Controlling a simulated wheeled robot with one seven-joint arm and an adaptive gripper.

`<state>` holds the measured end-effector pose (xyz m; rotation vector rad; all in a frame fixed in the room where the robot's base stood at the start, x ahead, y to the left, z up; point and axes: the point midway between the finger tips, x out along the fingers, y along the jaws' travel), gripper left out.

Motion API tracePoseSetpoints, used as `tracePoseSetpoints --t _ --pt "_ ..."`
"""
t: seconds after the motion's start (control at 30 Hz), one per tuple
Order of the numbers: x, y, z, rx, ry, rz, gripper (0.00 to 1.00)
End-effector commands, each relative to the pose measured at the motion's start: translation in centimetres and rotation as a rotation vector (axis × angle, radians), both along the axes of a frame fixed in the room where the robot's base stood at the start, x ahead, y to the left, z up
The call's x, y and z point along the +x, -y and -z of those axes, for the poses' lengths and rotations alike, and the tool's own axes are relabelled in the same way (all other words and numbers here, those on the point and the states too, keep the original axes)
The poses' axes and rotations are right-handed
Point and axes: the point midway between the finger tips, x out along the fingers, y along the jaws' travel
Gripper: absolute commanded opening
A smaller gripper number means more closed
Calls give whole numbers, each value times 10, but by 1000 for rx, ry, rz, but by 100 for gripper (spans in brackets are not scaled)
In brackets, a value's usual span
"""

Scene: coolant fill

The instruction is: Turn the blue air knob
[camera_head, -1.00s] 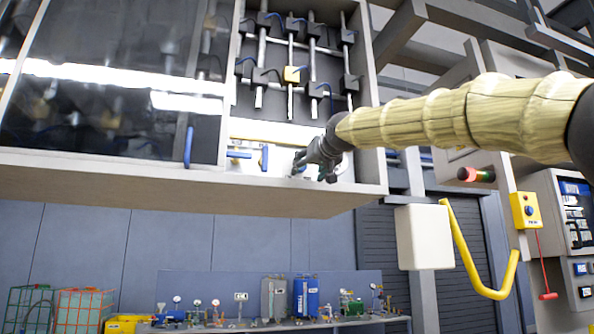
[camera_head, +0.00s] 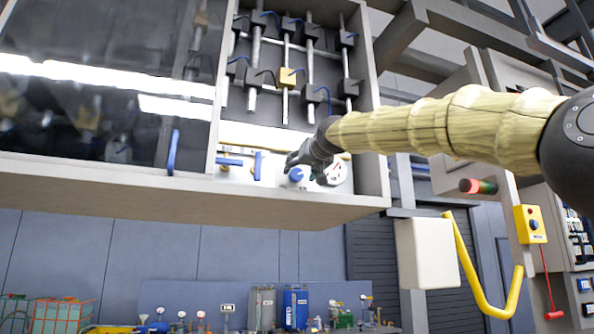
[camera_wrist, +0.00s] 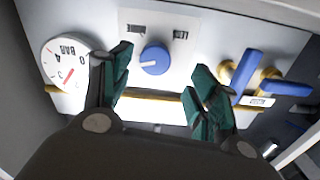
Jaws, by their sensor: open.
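The blue air knob (camera_wrist: 155,60) is round with a white pointer mark and sits on a white panel (camera_wrist: 190,85). In the wrist view it shows beyond and between the fingertips of my gripper (camera_wrist: 160,75). My gripper is open and empty, with green finger pads on both sides, apart from the knob as far as I can tell. In the head view the knob (camera_head: 296,174) shows just left of my gripper (camera_head: 305,165), inside the open cabinet. The fingers partly cover the panel there.
A pressure gauge (camera_wrist: 70,67) is left of the knob in the wrist view. Blue-handled valves (camera_wrist: 245,75) are on the right. A yellow pipe (camera_wrist: 150,95) runs along the panel. The cabinet's bottom edge (camera_head: 200,190) and right side wall (camera_head: 372,150) bound the opening.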

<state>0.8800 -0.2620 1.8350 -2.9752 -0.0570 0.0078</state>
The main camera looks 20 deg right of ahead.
Motion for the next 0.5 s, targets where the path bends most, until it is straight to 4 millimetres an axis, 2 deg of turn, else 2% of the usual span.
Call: tracePoseSetpoints --t 0.3,0.5 --pt "41 1 -1 2 0 1 60" --pt "57 1 0 1 -1 3 60"
